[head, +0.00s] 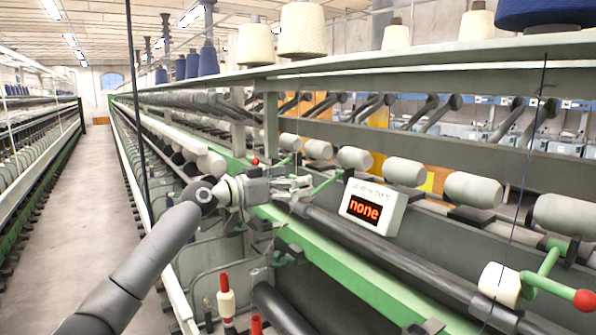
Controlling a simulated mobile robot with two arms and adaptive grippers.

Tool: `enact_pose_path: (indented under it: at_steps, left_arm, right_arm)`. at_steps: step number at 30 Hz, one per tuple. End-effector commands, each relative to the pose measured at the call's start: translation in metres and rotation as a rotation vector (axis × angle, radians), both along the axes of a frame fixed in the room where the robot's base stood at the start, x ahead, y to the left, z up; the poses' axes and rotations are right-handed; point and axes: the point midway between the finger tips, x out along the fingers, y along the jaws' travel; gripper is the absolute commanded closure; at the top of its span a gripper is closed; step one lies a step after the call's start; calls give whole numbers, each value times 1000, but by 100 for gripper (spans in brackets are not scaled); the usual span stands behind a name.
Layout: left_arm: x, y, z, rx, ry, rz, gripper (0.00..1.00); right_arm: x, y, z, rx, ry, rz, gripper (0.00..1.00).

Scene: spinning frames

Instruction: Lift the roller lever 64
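Two green roller levers show in the head view. One lever (327,184) is at mid-picture, just right of my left gripper, and its far end is partly hidden. The other lever (548,276) is at the lower right, with a red knob (586,299) and a white roller (499,285) beside it. No number is readable on either, so I cannot tell which is 64. My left gripper (302,188) is close to the middle lever. Its fingers are small and overlap the lever in the picture, so contact and opening are unclear. My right gripper is out of view.
A white display box (373,207) reading "none" sits right of the middle lever. Pale rollers (403,171) line the frame. A dark thread or rod (527,170) crosses the right side. Red-topped bobbins (226,295) stand below. The aisle floor (80,220) is clear at left.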

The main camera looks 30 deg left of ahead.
Motion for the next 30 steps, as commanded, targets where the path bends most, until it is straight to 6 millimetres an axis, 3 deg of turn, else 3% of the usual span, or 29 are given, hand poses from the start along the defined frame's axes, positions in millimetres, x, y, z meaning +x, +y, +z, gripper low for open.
enact_pose_path:
  at_steps: [6, 15, 30]
  left_arm:
    - [15, -7, 1, -1, 0, -1, 10]
    - [16, -7, -1, 1, 1, 0, 12]
    - [16, -7, -1, 0, 1, -1, 76]
  right_arm:
    - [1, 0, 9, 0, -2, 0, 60]
    - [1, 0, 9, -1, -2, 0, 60]
    - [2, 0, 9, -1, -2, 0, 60]
